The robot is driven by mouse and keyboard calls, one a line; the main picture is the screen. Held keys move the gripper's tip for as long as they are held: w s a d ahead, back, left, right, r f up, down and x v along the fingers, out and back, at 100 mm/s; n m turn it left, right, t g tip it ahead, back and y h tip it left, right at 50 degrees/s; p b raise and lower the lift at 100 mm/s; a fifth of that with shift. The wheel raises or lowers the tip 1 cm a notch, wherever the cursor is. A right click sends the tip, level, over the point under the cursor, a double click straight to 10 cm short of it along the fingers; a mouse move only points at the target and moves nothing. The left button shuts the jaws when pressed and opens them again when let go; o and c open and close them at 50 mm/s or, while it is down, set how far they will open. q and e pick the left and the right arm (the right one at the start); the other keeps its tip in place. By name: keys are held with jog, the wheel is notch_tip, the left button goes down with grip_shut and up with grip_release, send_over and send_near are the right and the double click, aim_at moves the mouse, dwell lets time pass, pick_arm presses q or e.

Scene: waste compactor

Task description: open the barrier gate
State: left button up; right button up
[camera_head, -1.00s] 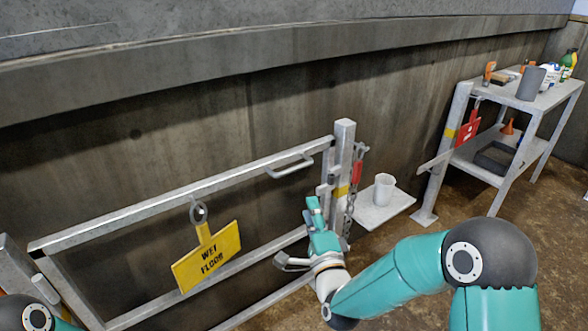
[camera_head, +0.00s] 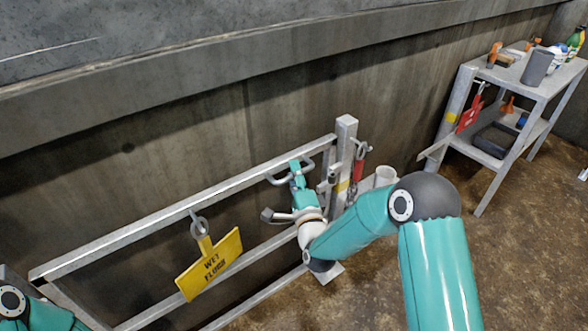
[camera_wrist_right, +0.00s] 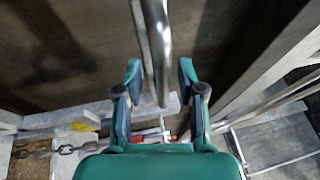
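The barrier gate (camera_head: 150,230) is a grey metal frame standing in front of the concrete wall, its right end at a post (camera_head: 345,145). A bar handle (camera_head: 272,181) sits near the right end of its top rail; in the right wrist view it is the metal bar (camera_wrist_right: 157,40). My right gripper (camera_head: 296,168) is at the handle. In the right wrist view its fingers (camera_wrist_right: 160,75) are open, one on each side of the bar, with gaps visible. My left arm shows at the lower left; its gripper is out of view.
A red tag (camera_head: 358,170) and chain hang by the post. A shelf (camera_head: 540,90) with bottles stands at the right. Brown floor is open at lower right.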

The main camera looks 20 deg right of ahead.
jog(key=shift+d, duration=0.1)
grip_shut()
dwell(0.3)
